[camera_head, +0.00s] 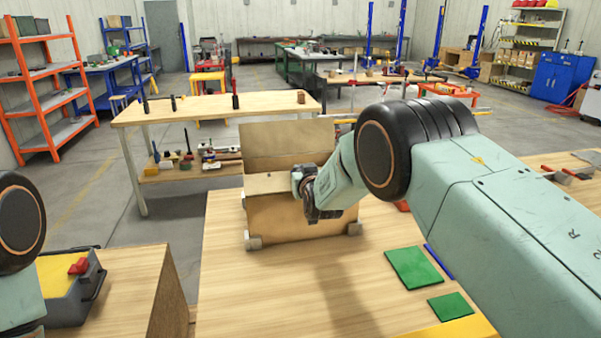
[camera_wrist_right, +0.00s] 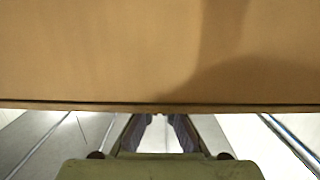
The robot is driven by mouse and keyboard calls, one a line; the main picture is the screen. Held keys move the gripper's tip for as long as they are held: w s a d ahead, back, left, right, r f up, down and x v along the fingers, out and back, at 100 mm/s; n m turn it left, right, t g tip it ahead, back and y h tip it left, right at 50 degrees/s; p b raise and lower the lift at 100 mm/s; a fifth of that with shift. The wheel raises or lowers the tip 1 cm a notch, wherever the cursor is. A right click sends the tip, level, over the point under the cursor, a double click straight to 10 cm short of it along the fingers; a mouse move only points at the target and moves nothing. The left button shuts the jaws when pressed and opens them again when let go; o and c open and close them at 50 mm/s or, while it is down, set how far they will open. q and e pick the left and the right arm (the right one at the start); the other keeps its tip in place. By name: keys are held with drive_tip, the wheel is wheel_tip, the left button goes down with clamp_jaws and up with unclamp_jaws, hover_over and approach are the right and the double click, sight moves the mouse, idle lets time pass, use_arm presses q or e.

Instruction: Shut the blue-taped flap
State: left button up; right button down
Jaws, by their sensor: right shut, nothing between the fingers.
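A brown cardboard box (camera_head: 280,220) stands on the wooden table in the head view. A wide flap (camera_head: 285,143) stands up along its far side; a lower cardboard panel (camera_head: 268,183) lies across the top in front of it. I see no blue tape on either, so I cannot tell which is the blue-taped flap. My right gripper (camera_head: 314,204) is at the box's right front, partly hidden by its own wrist. In the wrist view its fingers (camera_wrist_right: 160,122) are shut and empty, just below the edge of a cardboard panel (camera_wrist_right: 110,55). My left gripper is out of view.
Pale blocks (camera_head: 253,243) sit at the box's lower corners. Green mats (camera_head: 413,267) and a blue strip (camera_head: 438,261) lie to the right. A grey-and-yellow toolbox (camera_head: 72,290) stands at the left. The table front (camera_head: 270,300) is clear.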

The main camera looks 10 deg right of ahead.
drive_tip(key=shift+f, duration=0.25)
